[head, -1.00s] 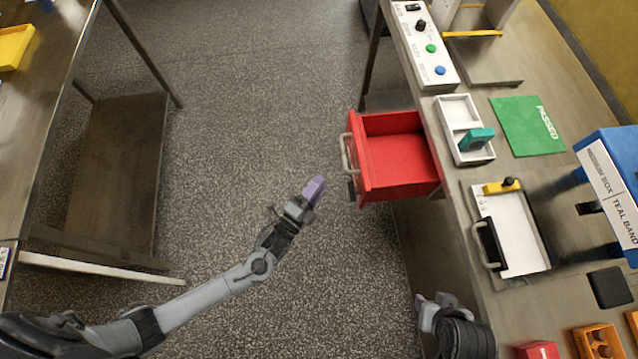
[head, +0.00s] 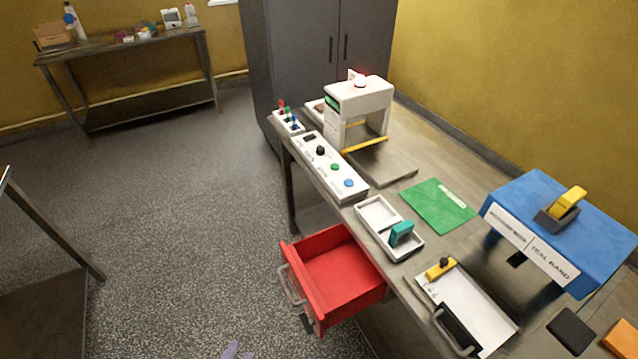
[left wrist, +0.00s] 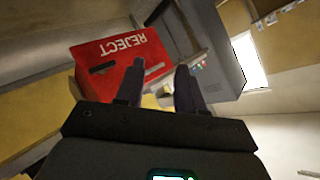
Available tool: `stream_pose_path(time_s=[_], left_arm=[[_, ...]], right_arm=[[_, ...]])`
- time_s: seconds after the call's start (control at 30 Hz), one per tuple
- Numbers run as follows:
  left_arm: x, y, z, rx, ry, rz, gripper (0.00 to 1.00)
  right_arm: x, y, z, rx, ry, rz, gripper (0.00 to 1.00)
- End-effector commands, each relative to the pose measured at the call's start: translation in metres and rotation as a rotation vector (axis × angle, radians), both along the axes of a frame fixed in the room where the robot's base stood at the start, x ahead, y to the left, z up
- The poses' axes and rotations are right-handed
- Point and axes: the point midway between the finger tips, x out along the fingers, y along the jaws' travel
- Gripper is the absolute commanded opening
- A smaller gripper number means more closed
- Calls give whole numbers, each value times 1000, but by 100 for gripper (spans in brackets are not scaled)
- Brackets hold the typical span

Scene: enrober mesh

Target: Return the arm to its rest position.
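Only the purple fingertips of my left gripper (head: 237,351) show, at the bottom edge of the head view. They are over the floor, left of and apart from the open red drawer (head: 342,277). In the left wrist view the two dark fingers of this gripper (left wrist: 160,68) stand apart with nothing between them. The rest of my left arm is out of the head view. My right gripper is not in view.
The steel bench (head: 404,170) on the right carries a button panel (head: 332,165), a white tray (head: 377,212) with a teal piece, a green mat (head: 437,205) and a blue box (head: 560,225). The drawer juts over the floor. The left wrist view shows a red REJECT box (left wrist: 120,62).

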Motion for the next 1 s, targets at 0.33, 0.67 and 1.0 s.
stream_pose_path(time_s=[0.33, 0.67, 1.0], left_arm=[[-72, 28, 32, -269, 517, 276, 38], [-125, 33, 58, -359, 796, 527, 38], [-125, 33, 161, -358, 796, 525, 38]], right_arm=[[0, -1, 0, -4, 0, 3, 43], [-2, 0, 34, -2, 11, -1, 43], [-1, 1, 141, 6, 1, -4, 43]])
